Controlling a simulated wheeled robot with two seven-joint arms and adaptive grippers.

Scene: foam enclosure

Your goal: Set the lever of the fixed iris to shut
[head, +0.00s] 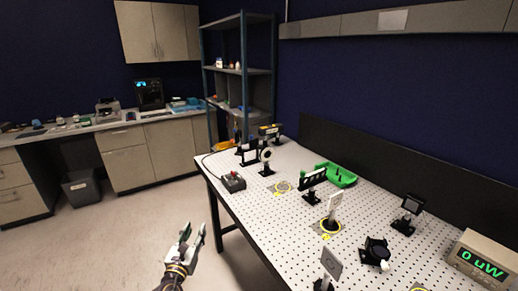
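A small round ring-shaped mount on a black post (266,156), which looks like the iris, stands on the perforated optical table (240,203) toward its far left part. Its lever is too small to make out, so its setting cannot be told. My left gripper (195,229) is at the lower left, over the floor in front of the table's near edge. Its two fingers are apart with nothing between them, and it is well away from the round mount. My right gripper is not in view.
A grey box with a red knob (232,182) sits near the table's left edge. A black slotted holder (312,183), a green tray (335,175), several other posted optics and a power meter reading 0 uW (481,262) occupy the table. Open floor lies to the left.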

